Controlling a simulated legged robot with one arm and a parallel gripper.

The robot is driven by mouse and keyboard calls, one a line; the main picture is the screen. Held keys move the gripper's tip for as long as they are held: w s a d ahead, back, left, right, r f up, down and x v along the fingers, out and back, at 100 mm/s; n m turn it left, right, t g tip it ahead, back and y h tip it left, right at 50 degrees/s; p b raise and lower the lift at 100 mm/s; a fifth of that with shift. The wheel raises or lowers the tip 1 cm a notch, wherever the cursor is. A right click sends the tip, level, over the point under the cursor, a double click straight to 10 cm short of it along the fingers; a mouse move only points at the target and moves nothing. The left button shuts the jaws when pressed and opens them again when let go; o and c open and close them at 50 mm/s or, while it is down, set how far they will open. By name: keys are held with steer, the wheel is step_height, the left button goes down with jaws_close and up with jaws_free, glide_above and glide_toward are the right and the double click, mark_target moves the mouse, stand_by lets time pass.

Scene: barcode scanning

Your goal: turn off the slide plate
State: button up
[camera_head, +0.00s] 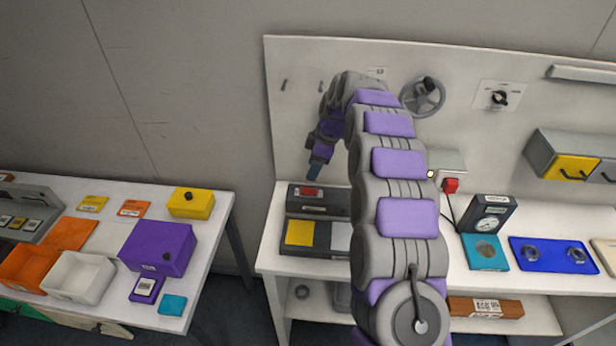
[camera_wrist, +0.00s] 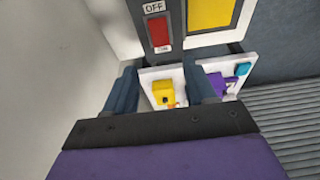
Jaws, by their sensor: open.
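The slide plate unit (camera_head: 318,251) is a dark box on the white bench, with a yellow plate (camera_head: 299,232) and a silver plate (camera_head: 341,237) on top. Behind it, a dark box (camera_head: 335,208) carries a red switch (camera_head: 308,192). In the wrist view the red switch (camera_wrist: 158,32) has an OFF label (camera_wrist: 154,7) above it and another label below, too small to read surely. The yellow plate (camera_wrist: 209,12) lies to its right. My gripper (camera_head: 314,178) points down just above the switch box. In the wrist view my gripper (camera_wrist: 160,72) is open, with nothing between its fingers.
My arm hides part of the bench. A grey box with a red button (camera_head: 450,186), a dial gauge (camera_head: 488,218) and a blue tray (camera_head: 552,257) are to the right. A handwheel (camera_head: 422,97) is on the back panel. A separate left table holds a purple box (camera_head: 158,247).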

steer(key=v, duration=0.9)
steer(key=shift+p, duration=0.45)
steer(key=shift+r, duration=0.1)
